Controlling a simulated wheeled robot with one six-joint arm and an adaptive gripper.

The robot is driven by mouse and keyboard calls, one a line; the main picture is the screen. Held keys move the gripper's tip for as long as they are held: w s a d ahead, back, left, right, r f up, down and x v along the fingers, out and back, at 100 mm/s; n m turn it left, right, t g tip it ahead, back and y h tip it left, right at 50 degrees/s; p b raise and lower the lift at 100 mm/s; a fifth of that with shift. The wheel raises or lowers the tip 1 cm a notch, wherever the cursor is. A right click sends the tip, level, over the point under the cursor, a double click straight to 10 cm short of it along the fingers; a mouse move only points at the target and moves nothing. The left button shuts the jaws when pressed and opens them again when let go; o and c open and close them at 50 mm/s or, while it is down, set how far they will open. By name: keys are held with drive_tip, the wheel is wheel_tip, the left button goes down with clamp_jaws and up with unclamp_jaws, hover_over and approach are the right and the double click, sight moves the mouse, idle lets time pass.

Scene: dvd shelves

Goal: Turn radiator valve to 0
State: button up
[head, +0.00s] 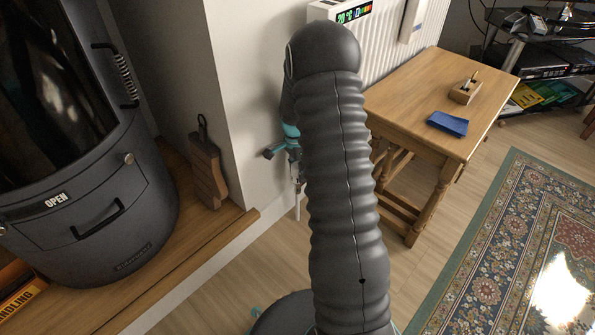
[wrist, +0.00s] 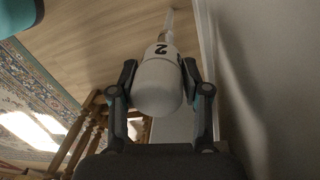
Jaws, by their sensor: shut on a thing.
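The radiator valve (wrist: 158,88) is a white rounded knob with a black "2" on its side, in the middle of the wrist view. A thin pale pipe runs from its far end. My gripper (wrist: 159,70) is shut on the valve, one finger on each side. In the head view my arm hides the valve and most of my gripper, and only a bit of the gripper shows beside the arm. The white radiator (head: 378,45) stands against the wall behind my arm.
A wooden side table (head: 420,100) with a blue item (head: 447,123) stands close to the right of my arm. A patterned rug (head: 500,250) covers the floor at right.

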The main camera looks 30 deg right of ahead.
drive_tip(key=shift+s+m, duration=0.2)
drive_tip(key=shift+m, duration=0.1)
idle(0.4)
drive_tip(key=o, duration=1.2)
drive_tip(key=shift+c, duration=0.2)
drive_tip(key=shift+w, duration=0.1)
drive_tip(key=shift+r, duration=0.15)
wheel_tip(320, 180, up, 10)
drive_tip(key=shift+f, duration=0.2)
drive_tip(key=shift+c, duration=0.2)
